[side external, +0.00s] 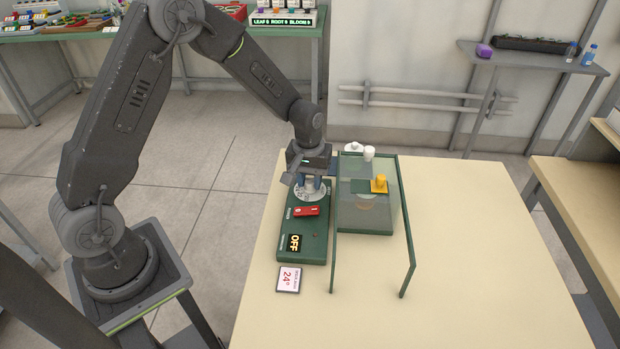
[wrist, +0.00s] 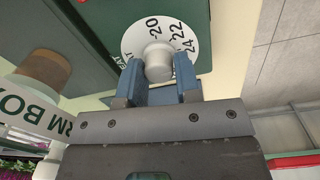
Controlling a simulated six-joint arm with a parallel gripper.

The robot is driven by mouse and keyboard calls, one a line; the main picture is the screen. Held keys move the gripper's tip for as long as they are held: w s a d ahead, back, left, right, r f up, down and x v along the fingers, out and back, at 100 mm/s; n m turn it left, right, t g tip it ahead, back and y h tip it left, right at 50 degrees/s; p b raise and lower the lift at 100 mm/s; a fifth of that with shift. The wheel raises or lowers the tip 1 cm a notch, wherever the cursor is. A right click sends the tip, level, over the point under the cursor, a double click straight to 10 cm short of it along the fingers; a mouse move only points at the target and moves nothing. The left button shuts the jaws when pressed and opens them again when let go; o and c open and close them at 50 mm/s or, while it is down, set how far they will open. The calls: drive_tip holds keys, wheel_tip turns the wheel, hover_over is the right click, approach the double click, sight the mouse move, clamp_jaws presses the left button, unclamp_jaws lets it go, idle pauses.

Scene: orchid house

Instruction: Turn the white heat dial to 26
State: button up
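The white heat dial (wrist: 133,40) sits on the far end of the green control panel (side external: 314,245). It also shows in the side view (side external: 308,197), partly under my gripper. In the wrist view its rim carries 20, 22 and 24, with part of the word HEAT at the left. Its pale round knob (wrist: 158,62) is between the two blue fingers of my gripper (wrist: 160,85). The fingers lie against both sides of the knob, with no clear gap. No index mark for the setting can be made out.
A green-framed box (side external: 365,218) with a yellow knob (side external: 379,184) stands close on the right. The table's right side (side external: 470,250) is clear.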

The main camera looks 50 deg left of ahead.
drive_tip(key=c, duration=0.5)
drive_tip(key=shift+o, duration=0.2)
drive_tip(key=shift+m, duration=0.3)
drive_tip(key=m, duration=0.3)
drive_tip(key=shift+m, duration=2)
drive_tip(key=shift+w, duration=0.1)
drive_tip(key=o, duration=0.9)
drive_tip(key=shift+o, duration=0.2)
drive_tip(key=shift+r, duration=0.1)
